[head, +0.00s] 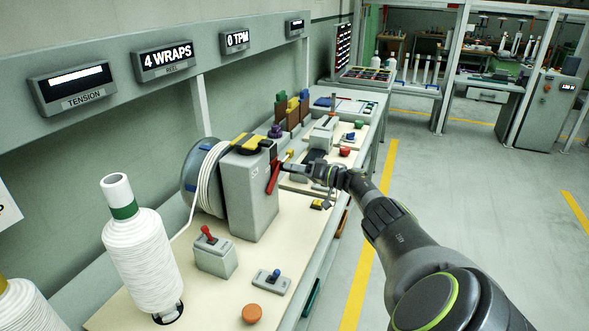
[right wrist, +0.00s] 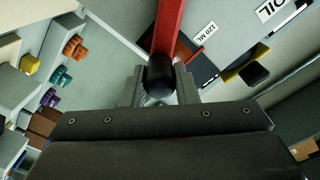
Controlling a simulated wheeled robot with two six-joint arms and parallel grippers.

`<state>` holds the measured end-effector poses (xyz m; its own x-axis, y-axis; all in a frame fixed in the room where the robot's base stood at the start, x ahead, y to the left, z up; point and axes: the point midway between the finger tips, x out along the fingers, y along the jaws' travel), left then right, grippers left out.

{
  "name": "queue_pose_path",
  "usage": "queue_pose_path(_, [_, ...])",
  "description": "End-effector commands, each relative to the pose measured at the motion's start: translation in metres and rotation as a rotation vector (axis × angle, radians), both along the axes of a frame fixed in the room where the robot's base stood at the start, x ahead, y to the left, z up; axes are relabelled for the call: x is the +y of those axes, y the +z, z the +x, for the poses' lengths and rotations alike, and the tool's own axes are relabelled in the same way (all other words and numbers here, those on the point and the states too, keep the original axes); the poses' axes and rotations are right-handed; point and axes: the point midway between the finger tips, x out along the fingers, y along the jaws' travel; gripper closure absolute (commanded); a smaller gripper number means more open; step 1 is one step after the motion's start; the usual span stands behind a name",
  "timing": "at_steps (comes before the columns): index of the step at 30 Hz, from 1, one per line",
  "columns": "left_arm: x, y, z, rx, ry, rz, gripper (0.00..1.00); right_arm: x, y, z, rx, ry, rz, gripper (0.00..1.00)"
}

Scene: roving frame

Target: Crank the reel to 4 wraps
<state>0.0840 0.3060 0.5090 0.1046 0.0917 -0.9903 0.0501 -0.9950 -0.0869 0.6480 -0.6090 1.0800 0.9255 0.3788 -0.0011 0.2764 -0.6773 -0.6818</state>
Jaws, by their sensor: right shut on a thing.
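The reel (head: 203,178) is a grey drum with white thread wound on it, at the left side of a grey housing (head: 250,193) on the bench. A red crank arm (head: 273,177) is on the housing's right side. My right gripper (head: 287,167) is at the crank, and in the right wrist view (right wrist: 160,88) its fingers are shut around the black knob (right wrist: 160,75) at the end of the red arm (right wrist: 167,28). The reel display (head: 165,58) reads 4 WRAPS. My left gripper is not in view.
A white thread cone (head: 142,250) stands at the front left. A red-lever box (head: 215,252), a blue-knob switch (head: 270,281) and an orange button (head: 252,313) are on the bench before the housing. Other devices line the bench behind. The floor at the right is clear.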

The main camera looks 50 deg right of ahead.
Motion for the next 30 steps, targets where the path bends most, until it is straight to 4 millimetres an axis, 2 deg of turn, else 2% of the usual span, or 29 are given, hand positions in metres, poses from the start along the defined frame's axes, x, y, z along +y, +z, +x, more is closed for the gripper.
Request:
queue_pose_path(8, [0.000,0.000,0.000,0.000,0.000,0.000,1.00,0.000,-0.004,-0.001,0.008,-0.002,-0.006,1.00])
queue_pose_path(9, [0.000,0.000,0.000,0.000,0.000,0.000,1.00,0.000,-0.005,-0.001,0.008,-0.002,-0.006,0.71])
queue_pose_path(14, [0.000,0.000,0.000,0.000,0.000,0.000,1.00,0.000,-0.003,-0.001,0.006,-0.002,-0.004,0.51])
queue_pose_path(23, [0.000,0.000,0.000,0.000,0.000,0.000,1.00,-0.001,-0.002,-0.002,0.003,0.000,-0.003,0.51])
queue_pose_path(30, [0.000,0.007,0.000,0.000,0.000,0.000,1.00,-0.010,-0.001,-0.022,0.006,-0.002,-0.006,0.51])
